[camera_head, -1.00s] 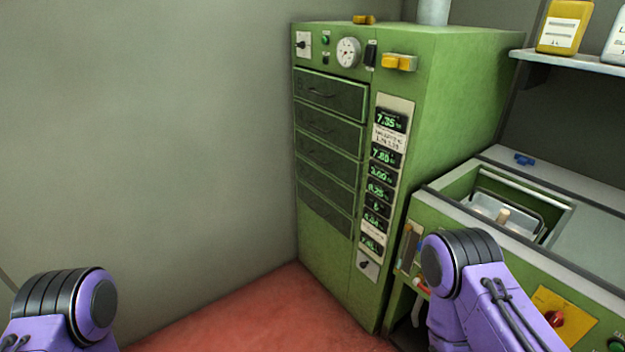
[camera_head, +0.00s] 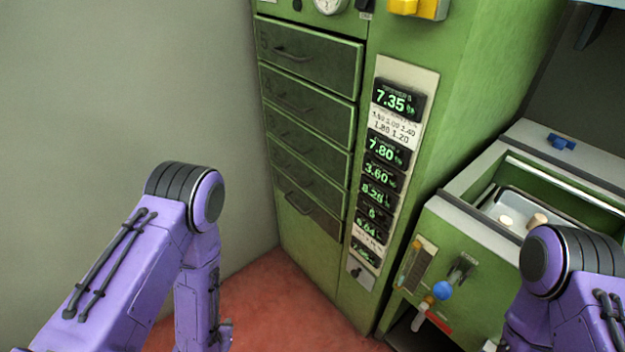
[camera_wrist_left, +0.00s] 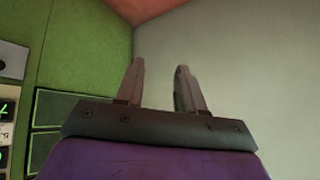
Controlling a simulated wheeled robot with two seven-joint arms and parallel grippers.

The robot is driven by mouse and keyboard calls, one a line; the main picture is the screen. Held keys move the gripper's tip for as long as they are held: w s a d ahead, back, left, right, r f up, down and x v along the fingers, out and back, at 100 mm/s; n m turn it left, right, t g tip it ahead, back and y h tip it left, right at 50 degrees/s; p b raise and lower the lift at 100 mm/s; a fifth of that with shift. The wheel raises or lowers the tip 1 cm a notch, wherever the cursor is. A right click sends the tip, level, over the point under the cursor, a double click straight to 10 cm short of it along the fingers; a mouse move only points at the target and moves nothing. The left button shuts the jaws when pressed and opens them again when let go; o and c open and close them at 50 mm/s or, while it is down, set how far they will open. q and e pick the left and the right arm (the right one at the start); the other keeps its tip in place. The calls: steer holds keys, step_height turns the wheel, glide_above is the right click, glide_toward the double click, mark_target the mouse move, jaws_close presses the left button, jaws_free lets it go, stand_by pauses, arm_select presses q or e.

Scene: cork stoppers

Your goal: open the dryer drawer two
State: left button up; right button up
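The green dryer cabinet (camera_head: 459,85) stands ahead with a column of dark drawers on its front. The top drawer (camera_head: 325,60) and the drawer below it (camera_head: 320,108) have thin dark handles; more drawers follow, down to the lowest (camera_head: 318,216). All look shut. My left arm bends down left of the cabinet, apart from the drawers. In the left wrist view my left gripper (camera_wrist_left: 159,75) has its fingers apart with nothing between. My right gripper is out of view.
A panel of green digital readouts (camera_head: 386,150) is right of the drawers. A lower green machine with an open bin (camera_head: 461,216) stands at the right, with a blue knob (camera_head: 442,291). The grey wall (camera_head: 110,90) is at the left. Red floor (camera_head: 265,305) is free before the cabinet.

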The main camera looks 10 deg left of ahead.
arm_select(q)
steer(key=w+f+m+t+b, duration=0.3)
steer(key=w+m+t+b, duration=0.15)
steer(key=w, duration=0.85)
steer(key=w+d+r+m+t+h+b, duration=0.2)
steer(key=w+r+m, duration=0.3)
steer(key=w, duration=0.5)
steer(key=w+d+r+m+t+h+b, duration=0.3)
steer(key=w+r+m, duration=0.2)
steer(key=w, duration=0.5)
steer(key=w+d+r+m+t+h+b, duration=0.2)
steer(key=w+r+m, duration=0.4)
steer(key=w, duration=0.4)
steer(key=shift+d+m+t+h+b, duration=0.4)
steer(key=shift+m+h+b, duration=0.25)
steer(key=shift+m, duration=0.2)
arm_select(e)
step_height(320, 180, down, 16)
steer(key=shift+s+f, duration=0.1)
arm_select(q)
jaws_close()
